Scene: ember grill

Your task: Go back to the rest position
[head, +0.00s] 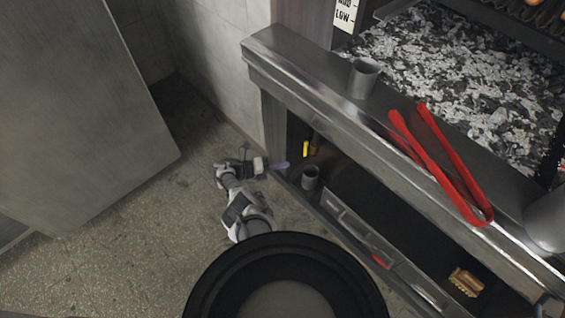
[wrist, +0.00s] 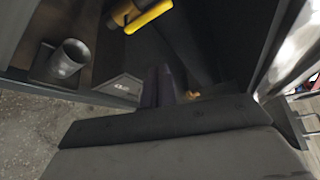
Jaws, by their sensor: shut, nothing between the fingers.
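My gripper (head: 281,165) is in the middle of the head view, low beside the left end of the grill counter, near the opening of the shelf below. Its fingers are shut and empty. In the wrist view the closed fingers (wrist: 160,85) point into the dark shelf space. My arm reaches out from behind the round black part of my body at the bottom of the head view.
The steel counter (head: 290,62) holds a grey cup (head: 364,78) and red tongs (head: 440,165) beside the ash bed (head: 450,65). A grey cup (head: 311,177) and a yellow-handled thing (head: 306,149) are on the lower shelf. A grey panel (head: 80,110) stands left. Floor (head: 130,230) between is clear.

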